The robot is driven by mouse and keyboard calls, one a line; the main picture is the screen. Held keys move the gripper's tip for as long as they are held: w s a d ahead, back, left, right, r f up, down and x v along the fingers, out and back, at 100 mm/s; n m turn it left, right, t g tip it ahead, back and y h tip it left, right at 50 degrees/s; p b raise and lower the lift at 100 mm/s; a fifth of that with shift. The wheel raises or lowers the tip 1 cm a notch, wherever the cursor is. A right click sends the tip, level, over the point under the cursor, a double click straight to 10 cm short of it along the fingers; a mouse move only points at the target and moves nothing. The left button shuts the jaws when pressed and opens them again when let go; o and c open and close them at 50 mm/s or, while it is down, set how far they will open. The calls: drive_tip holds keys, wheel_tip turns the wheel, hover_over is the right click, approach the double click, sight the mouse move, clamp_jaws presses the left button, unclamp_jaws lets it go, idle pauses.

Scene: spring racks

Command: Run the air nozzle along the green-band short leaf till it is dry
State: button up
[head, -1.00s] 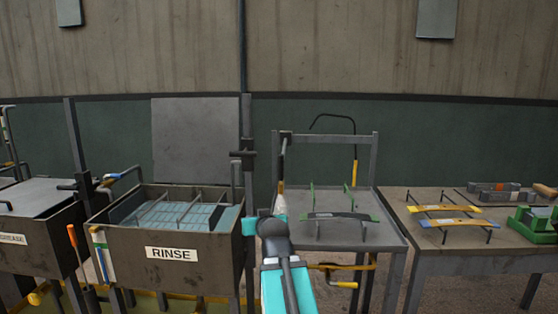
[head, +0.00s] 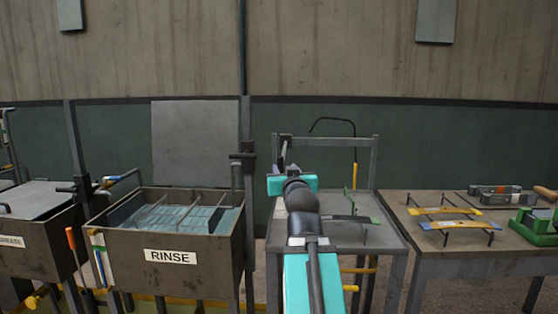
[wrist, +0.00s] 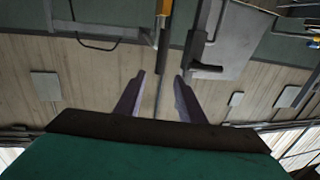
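The dark short leaf (head: 350,218) with a green end lies on the rack of the grey stand (head: 384,236) in the head view. My arm hides its left part. A black curved line with a yellow lower end (head: 355,174), possibly the air nozzle and its hose, hangs at the stand's back frame. In the wrist view my gripper (wrist: 159,75) has its two fingers apart with nothing held between them. A thin wall pole shows behind the gap.
The RINSE tank (head: 170,256) stands to the left, with a post and dark clamp (head: 243,157) beside it. A grey rail (head: 330,141) spans the stand's back.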

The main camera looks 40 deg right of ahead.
sight(281, 161)
drive_tip(key=shift+w, duration=0.1)
drive_tip(key=shift+p+x, duration=1.4)
drive_tip(key=shift+p, duration=0.1)
drive_tip(key=shift+w+r+p, duration=0.15)
drive_tip(key=shift+p, duration=0.4)
drive_tip(key=p, duration=0.3)
drive_tip(key=w+p, duration=0.1)
drive_tip(key=p, duration=0.2)
drive_tip(key=shift+w+d, duration=0.15)
drive_tip(key=shift+d, duration=0.15)
drive_tip(key=p, duration=0.7)
drive_tip(key=shift+w+d, duration=0.25)
drive_tip(key=shift+d, duration=0.15)
drive_tip(key=shift+p+x, duration=0.85)
drive_tip(key=shift+x, duration=3.3)
clamp_jaws()
